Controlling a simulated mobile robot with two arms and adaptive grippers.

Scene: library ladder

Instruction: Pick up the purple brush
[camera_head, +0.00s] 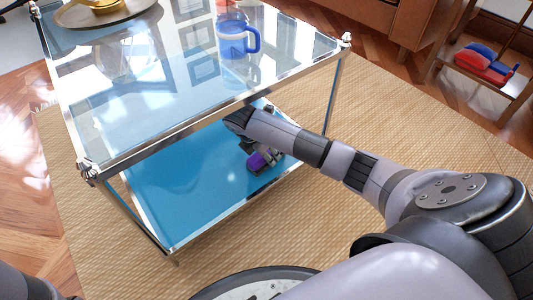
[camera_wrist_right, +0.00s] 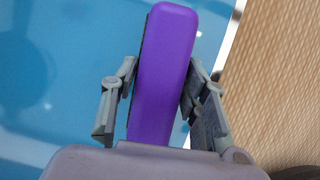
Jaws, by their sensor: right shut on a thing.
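The purple brush (camera_wrist_right: 163,70) stands out between the two fingers of my right gripper (camera_wrist_right: 160,105) in the wrist view, with both fingers against its sides. In the head view my right arm reaches under the glass top of the table, and the right gripper (camera_head: 266,152) is over the blue lower shelf (camera_head: 185,185). A purple part of the brush (camera_head: 257,161) shows there, near the shelf's front right part. I cannot tell whether the brush touches the shelf. The rest of the brush is hidden by the gripper. My left gripper is not in view.
The glass tabletop (camera_head: 150,85) with its metal frame lies just above my right forearm. A blue mug (camera_head: 233,40) and a round tray (camera_head: 105,12) stand on it. A small wooden rack (camera_head: 493,78) with red and blue things is at the right. The woven rug (camera_head: 400,125) around is mostly clear.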

